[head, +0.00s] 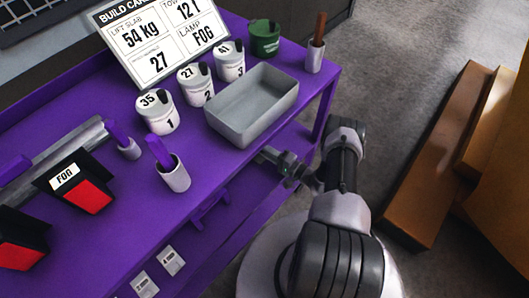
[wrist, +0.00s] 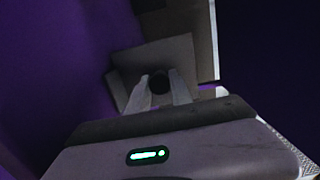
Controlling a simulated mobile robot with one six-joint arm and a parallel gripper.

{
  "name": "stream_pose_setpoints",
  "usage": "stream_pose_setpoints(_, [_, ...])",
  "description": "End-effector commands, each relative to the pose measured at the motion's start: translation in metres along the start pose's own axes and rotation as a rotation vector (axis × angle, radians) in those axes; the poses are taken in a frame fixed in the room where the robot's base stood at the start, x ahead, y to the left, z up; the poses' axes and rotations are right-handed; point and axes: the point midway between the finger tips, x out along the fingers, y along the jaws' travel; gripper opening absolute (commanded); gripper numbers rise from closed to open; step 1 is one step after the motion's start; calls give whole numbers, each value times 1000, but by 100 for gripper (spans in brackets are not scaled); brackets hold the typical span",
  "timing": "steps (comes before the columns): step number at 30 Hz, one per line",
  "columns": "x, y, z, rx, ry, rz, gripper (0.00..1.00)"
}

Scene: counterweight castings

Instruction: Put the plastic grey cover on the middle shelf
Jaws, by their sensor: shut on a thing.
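In the wrist view, my gripper (wrist: 160,92) is shut on a dark round knob (wrist: 160,78). A flat grey piece, seemingly the plastic grey cover (wrist: 178,52), lies around and beyond the knob. In the head view my gripper (head: 283,166) is at the purple bench's right front edge, below the top; its fingertips and the cover are hidden there. Part of a purple shelf (head: 290,148) shows under the bench top. Which level it is, and whether the cover touches it, I cannot tell. Purple surfaces fill both sides of the wrist view.
A brown beam (head: 445,160) lies on the floor right. Floor between is clear.

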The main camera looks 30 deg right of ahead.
Motion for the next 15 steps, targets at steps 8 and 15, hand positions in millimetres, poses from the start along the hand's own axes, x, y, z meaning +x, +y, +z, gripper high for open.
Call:
stream_pose_setpoints(8, [0, 1, 0, 0, 0, 0, 39])
stream_pose_setpoints(15, [0, 1, 0, 0, 0, 0, 48])
